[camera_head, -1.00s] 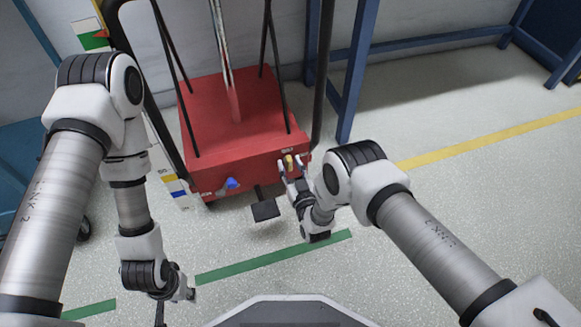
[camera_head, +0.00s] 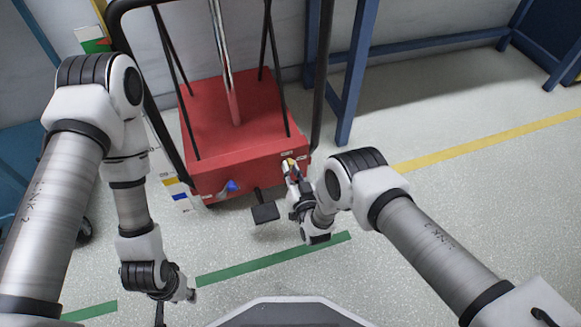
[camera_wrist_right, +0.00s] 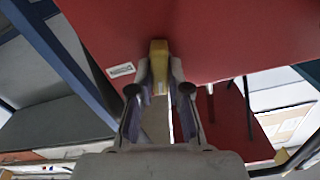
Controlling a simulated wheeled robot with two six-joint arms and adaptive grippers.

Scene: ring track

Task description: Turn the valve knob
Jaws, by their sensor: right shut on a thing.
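The yellow valve knob (camera_head: 290,162) sticks out of the front right of a red box-shaped cart (camera_head: 228,98). The knob (camera_wrist_right: 158,50) also shows in the right wrist view, against the red face. My right gripper (camera_head: 291,170) is shut on the knob, with a finger on each side of it; its fingers (camera_wrist_right: 159,82) also show in the wrist view. A blue knob (camera_head: 232,186) is on the same front face, to the left. My left gripper (camera_head: 186,294) hangs low at the left, away from the cart. Its fingers are too unclear to read.
A black pedal (camera_head: 265,212) juts from the cart's front, left of my right gripper. Black handle bars rise around the cart. A blue frame (camera_head: 352,75) stands at the right. The floor (camera_head: 450,210) at the right is clear.

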